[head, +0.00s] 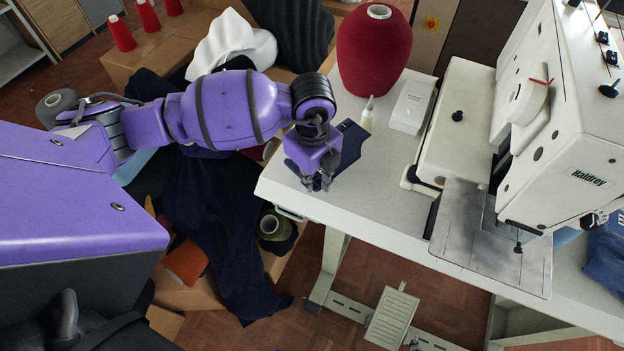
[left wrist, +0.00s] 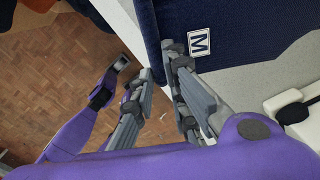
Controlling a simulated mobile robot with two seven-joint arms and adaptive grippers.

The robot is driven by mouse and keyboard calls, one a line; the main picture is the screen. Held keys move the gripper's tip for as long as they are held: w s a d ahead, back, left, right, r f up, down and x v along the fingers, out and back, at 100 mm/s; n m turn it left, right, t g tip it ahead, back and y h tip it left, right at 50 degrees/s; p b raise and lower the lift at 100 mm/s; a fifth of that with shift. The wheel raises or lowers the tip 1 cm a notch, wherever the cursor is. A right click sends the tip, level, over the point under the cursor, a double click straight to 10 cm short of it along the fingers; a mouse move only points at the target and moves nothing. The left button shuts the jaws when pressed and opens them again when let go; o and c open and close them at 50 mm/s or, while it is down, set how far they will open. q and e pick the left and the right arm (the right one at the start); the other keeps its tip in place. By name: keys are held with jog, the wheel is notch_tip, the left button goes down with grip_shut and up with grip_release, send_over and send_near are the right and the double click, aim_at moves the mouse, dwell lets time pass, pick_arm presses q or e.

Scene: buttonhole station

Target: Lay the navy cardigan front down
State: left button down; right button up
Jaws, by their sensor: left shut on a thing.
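The navy cardigan (head: 352,142) shows as a small dark patch on the near left corner of the white table, mostly hidden behind my left gripper (head: 320,183). In the left wrist view the navy knit (left wrist: 232,22) lies at the table edge with a white size label marked M (left wrist: 199,42) facing up. A strip of the knit passes between the fingers of my left gripper (left wrist: 160,62), which is shut on it at the edge. How much of the cardigan is folded or hanging is hidden.
A white sewing machine (head: 560,120) stands at the right of the white table (head: 310,207). A large red yarn cone (head: 372,50), a small bottle (head: 367,115) and a white box (head: 412,107) stand behind the cardigan. Dark cloth (head: 215,215) drapes over boxes at the left.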

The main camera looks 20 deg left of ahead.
pick_arm(q)
jog(key=shift+w+a+f, duration=0.25)
jog(key=shift+a+f, duration=0.05)
jog(key=shift+f, duration=0.15)
jog(key=f, duration=0.3)
jog(key=shift+w+a+f, duration=0.1)
jog(key=shift+a+f, duration=0.1)
jog(key=shift+f, duration=0.05)
jog(key=c, duration=1.7)
grip_release()
jog(key=shift+c, duration=0.2)
